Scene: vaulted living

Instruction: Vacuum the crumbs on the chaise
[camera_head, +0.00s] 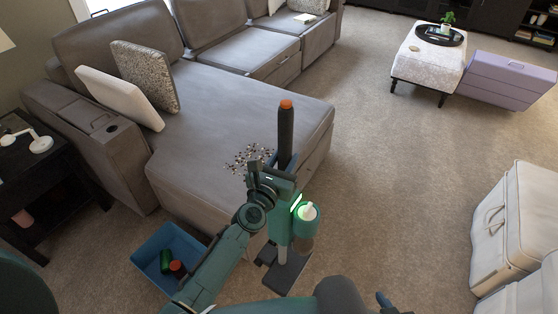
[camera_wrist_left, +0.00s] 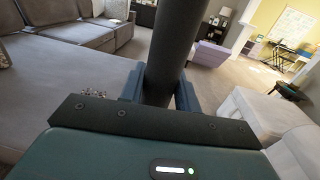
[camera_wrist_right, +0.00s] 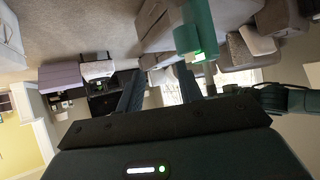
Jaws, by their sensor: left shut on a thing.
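The grey chaise (camera_head: 225,95) fills the middle of the head view. Dark and light crumbs (camera_head: 243,158) lie in a patch near its front edge; they also show in the left wrist view (camera_wrist_left: 93,92). A teal stick vacuum (camera_head: 281,212) with a dark handle (camera_head: 286,135) and orange top stands upright in front of the chaise. Its flat foot is low at the carpet; contact is unclear. My left gripper (camera_head: 279,163) is shut around the handle, which shows between its fingers (camera_wrist_left: 160,85). My right gripper (camera_wrist_right: 159,88) is open and empty, its fingers apart.
A blue bin (camera_head: 152,256) with green and red items stands at the chaise's lower left. A dark side table (camera_head: 50,178) is at left. White luggage-like pieces (camera_head: 520,225) stand at right. A white-covered ottoman (camera_head: 424,62) and purple chest (camera_head: 508,78) are farther back. Carpet between is clear.

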